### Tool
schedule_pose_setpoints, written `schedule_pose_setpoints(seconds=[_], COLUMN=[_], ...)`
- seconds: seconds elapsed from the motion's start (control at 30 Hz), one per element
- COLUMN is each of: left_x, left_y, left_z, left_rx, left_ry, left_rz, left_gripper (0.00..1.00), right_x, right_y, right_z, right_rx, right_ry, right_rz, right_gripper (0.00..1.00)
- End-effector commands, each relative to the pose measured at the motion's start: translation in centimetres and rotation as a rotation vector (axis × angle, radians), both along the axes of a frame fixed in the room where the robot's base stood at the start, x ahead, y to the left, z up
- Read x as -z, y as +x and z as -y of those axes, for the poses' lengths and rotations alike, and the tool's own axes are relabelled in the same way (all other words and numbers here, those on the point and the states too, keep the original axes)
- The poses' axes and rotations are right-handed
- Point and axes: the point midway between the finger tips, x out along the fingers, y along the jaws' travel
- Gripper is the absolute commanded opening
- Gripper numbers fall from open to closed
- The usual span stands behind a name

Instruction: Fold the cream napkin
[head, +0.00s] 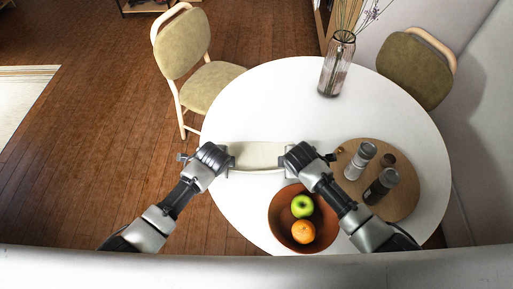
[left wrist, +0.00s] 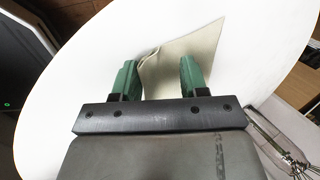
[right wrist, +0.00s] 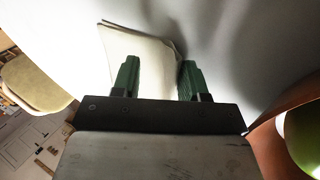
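The cream napkin (head: 258,154) lies on the white round table between my two grippers, as a wide, short strip in the head view. It also shows in the left wrist view (left wrist: 185,55) and the right wrist view (right wrist: 145,55), with a doubled or curled edge. My left gripper (head: 230,162) is at its left end, and its green fingers stand apart with part of the cloth between them in the left wrist view. My right gripper (head: 286,163) is at its right end, fingers also apart with cloth between them. Contact with the cloth is unclear.
A brown bowl (head: 279,222) with a green apple (head: 302,206) and an orange (head: 303,232) stands close to my right arm. A round wooden board (head: 402,202) with shakers is at right. A glass vase (head: 336,66) stands at the back. The table (head: 275,100) is clear behind the napkin.

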Motion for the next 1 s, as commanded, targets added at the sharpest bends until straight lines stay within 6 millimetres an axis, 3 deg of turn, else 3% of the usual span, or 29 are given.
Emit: schedule_pose_setpoints(seconds=[0.27,0.47,0.8,1.0], left_x=[-0.2,-2.9,-7.1,-8.8], left_y=[-0.1,-1.1,-4.5,-5.9], left_z=[0.0,0.0,0.0,0.0], left_rx=[0.000,0.001,0.001,0.001], left_ry=[-0.001,-0.002,0.000,0.000], left_rz=[0.001,0.003,0.001,0.000], left_gripper=[0.47,0.47,0.47,0.47], right_x=[-0.2,-2.8,-7.1,-8.8], right_y=[-0.1,-1.1,-4.5,-5.9], right_z=[0.0,0.0,0.0,0.0], right_rx=[0.000,-0.001,-0.002,0.000], right_ry=[0.001,0.002,0.000,0.001], right_rz=[0.001,0.003,0.001,-0.001], right_gripper=[0.47,0.47,0.47,0.47])
